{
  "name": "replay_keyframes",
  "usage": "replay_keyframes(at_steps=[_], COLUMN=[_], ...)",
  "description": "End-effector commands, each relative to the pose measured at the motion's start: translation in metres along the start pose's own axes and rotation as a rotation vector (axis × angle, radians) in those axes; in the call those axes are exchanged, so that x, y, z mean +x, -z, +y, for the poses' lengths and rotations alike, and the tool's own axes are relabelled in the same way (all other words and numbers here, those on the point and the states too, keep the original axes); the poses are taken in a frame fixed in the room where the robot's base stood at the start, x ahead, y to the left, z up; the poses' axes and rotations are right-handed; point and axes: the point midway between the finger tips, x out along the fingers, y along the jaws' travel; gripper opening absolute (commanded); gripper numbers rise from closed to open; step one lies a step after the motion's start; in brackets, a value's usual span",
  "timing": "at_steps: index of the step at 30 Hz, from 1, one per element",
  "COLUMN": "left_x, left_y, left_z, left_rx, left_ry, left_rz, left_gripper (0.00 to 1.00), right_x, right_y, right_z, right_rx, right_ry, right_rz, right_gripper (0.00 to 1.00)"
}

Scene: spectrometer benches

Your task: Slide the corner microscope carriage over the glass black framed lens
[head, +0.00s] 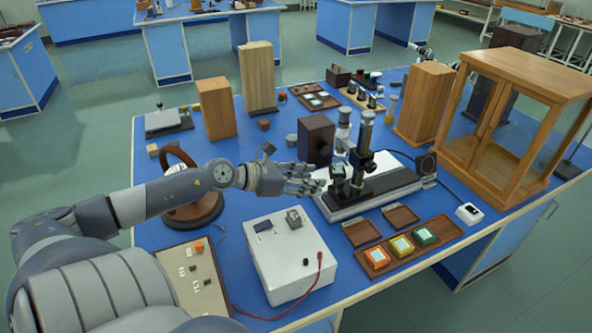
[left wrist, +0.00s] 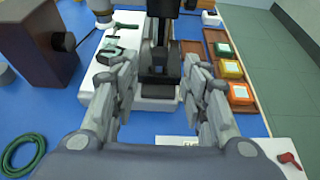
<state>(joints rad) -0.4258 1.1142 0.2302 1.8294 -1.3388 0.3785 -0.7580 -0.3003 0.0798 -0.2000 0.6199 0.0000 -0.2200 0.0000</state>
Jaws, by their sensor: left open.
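The corner microscope (head: 364,158) stands upright with a dark post and a black carriage, on a long white and black base (head: 372,190). It also shows in the left wrist view (left wrist: 158,62). My left gripper (head: 318,186) is open and empty at the left end of the base; in the left wrist view its fingers (left wrist: 160,95) lie either side of the carriage's lower part, apart from it. A small dark-framed clear piece (left wrist: 110,56) lies left of the carriage; I cannot tell whether it is the black framed lens. My right gripper is not seen.
A white box (head: 290,255) with a red cable stands in front of my left gripper. A brown tray (head: 448,226) holds orange, yellow and green framed squares. A dark brown box (head: 316,138) stands behind the gripper. A wood and glass cabinet (head: 520,110) stands right.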

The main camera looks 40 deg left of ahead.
Motion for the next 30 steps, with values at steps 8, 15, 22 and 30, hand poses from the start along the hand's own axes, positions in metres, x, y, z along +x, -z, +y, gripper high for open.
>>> replay_keyframes(at_steps=[8, 15, 22, 30], left_x=[-0.026, -0.036, -0.037, -0.043], left_y=[0.001, 0.001, 0.0, -0.001], left_z=[-0.001, 0.0, 0.0, -0.007], left_rx=[-0.002, -0.001, 0.0, 0.001], left_ry=[0.002, 0.001, 0.0, -0.005], left_rz=[0.001, 0.001, 0.0, -0.014], left_gripper=[0.42, 0.42, 0.42, 0.42], right_x=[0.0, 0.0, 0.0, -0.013], right_y=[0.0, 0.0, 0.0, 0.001], right_z=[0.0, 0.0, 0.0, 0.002], right_rx=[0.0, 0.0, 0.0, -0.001], right_ry=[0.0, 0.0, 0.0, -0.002], right_rz=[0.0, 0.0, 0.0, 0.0], right_gripper=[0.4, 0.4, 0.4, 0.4])
